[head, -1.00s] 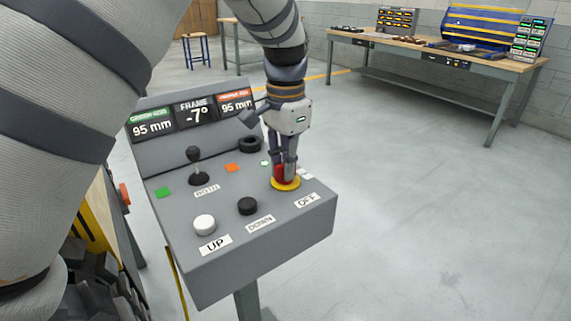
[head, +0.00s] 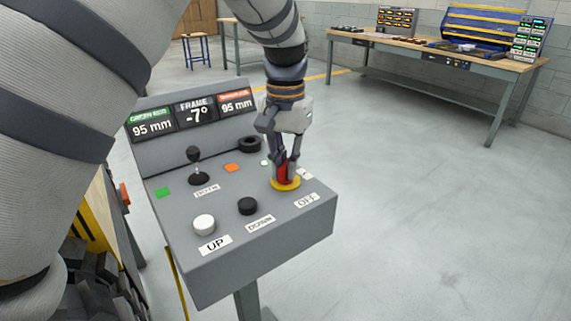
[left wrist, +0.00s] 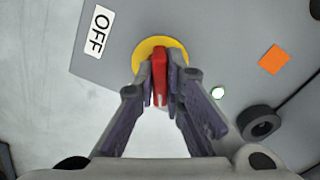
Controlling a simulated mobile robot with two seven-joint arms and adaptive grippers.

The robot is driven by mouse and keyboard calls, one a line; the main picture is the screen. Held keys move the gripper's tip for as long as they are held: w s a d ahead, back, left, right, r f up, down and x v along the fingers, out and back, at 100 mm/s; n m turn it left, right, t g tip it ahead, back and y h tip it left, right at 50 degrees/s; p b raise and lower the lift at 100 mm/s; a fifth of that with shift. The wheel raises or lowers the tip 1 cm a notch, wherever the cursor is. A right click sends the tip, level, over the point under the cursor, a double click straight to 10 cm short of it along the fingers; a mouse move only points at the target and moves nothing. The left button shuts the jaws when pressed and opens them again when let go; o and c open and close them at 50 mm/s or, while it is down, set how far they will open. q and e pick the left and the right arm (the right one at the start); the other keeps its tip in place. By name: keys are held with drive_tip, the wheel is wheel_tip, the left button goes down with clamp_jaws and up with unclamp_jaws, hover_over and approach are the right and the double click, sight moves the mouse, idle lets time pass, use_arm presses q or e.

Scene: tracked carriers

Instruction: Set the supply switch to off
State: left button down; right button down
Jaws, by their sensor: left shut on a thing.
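The supply switch is a red handle (head: 283,174) on a yellow round plate (head: 291,186), near the right end of the grey sloping console (head: 240,262). An OFF label (head: 307,201) lies in front of it. My left gripper (head: 285,170) comes down from above, its fingers closed on both sides of the red handle. In the left wrist view the red handle (left wrist: 159,72) stands between the fingertips (left wrist: 161,82), over the yellow plate (left wrist: 148,47). The OFF label (left wrist: 98,31) is left of the plate there. A small white label (head: 305,174) behind the switch is partly hidden. My right gripper is out of view.
A white button (head: 204,225), a black button (head: 247,206), a black joystick (head: 196,165) and a black ring-shaped knob (head: 249,144) share the console. Displays (head: 193,113) stand at its back. Open floor lies to the right, before a workbench (head: 440,52).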

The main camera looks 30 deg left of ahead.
sight(285, 163)
use_arm(q)
drive_tip(key=n, duration=1.2)
idle(0.6)
drive_tip(key=c, duration=1.7)
unclamp_jaws()
wheel_tip(285, 163, up, 12)
drive_tip(key=shift+r, duration=0.1)
